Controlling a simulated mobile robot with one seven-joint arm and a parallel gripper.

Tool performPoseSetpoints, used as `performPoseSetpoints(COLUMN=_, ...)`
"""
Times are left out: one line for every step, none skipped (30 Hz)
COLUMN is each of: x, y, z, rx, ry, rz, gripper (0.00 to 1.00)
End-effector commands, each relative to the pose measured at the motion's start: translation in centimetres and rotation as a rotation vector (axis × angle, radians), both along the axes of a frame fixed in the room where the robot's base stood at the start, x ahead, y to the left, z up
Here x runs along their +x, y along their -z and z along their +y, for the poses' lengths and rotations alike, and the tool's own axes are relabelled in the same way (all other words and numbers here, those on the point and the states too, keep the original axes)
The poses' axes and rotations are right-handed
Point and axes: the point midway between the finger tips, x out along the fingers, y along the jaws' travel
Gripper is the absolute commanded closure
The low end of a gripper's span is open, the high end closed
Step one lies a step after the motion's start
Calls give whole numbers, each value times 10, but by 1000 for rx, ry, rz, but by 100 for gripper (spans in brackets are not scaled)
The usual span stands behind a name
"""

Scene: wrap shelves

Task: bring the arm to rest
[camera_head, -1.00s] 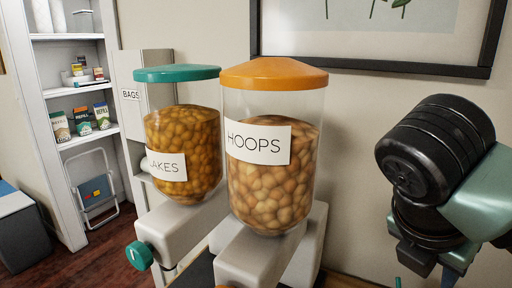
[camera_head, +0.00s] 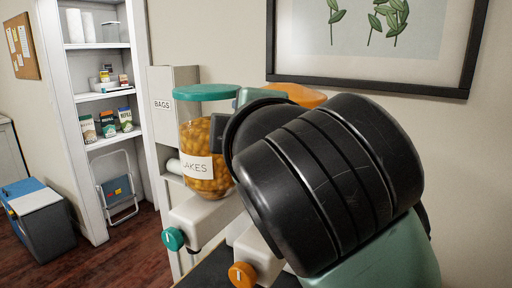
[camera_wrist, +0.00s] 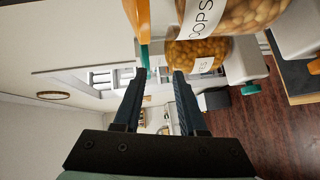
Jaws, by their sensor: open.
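My arm (camera_head: 335,180), with black ringed joints and pale green links, fills the right middle of the head view. It hides most of the orange-lidded HOOPS dispenser, leaving part of its lid (camera_head: 295,93) and its orange knob (camera_head: 243,275) in sight. My gripper (camera_wrist: 159,74) shows in the wrist view, where the scene is turned sideways. Its two dark fingers are apart with nothing held between them. The HOOPS jar (camera_wrist: 245,14) and the jar with the teal lid (camera_wrist: 198,54) lie just beyond the fingertips in that picture; the exact gap cannot be told.
The teal-lidded dispenser (camera_head: 207,140) stands left of my arm. A white shelf unit (camera_head: 93,60), a folded step stool (camera_head: 118,192) and a blue-topped grey box (camera_head: 42,215) stand further left. A framed plant picture (camera_head: 375,85) hangs behind. Wooden floor is open at lower left.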

Motion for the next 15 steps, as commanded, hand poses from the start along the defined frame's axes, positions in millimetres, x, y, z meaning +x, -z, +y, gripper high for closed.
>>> performPoseSetpoints(x=-10, y=-35, z=22, rx=190, ry=-46, rz=-92, gripper=59)
performPoseSetpoints(x=-16, y=-53, z=28, rx=301, ry=-64, rz=-144, gripper=59)
performPoseSetpoints(x=-26, y=-75, z=33, rx=447, ry=-91, rz=-208, gripper=59)
performPoseSetpoints(x=-34, y=-90, z=34, rx=555, ry=-109, rz=-252, gripper=59)
performPoseSetpoints(x=-42, y=-103, z=33, rx=660, ry=-126, rz=-293, gripper=59)
performPoseSetpoints(x=-54, y=-119, z=31, rx=794, ry=-151, rz=-344, gripper=59)
performPoseSetpoints(x=-63, y=-128, z=27, rx=889, ry=-168, rz=-381, gripper=59)
performPoseSetpoints(x=-71, y=-136, z=22, rx=976, ry=-184, rz=-413, gripper=59)
performPoseSetpoints(x=-82, y=-144, z=16, rx=1080, ry=-204, rz=-453, gripper=59)
performPoseSetpoints(x=-90, y=-148, z=10, rx=1149, ry=-219, rz=-480, gripper=59)
performPoseSetpoints(x=-97, y=-152, z=6, rx=1210, ry=-232, rz=-505, gripper=59)
performPoseSetpoints(x=-106, y=-155, z=0, rx=1279, ry=-249, rz=-534, gripper=59)
performPoseSetpoints(x=-112, y=-157, z=-4, rx=1321, ry=-261, rz=-554, gripper=59)
performPoseSetpoints(x=-117, y=-159, z=-7, rx=1358, ry=-272, rz=-570, gripper=59)
performPoseSetpoints(x=-123, y=-160, z=-11, rx=1396, ry=-285, rz=-588, gripper=59)
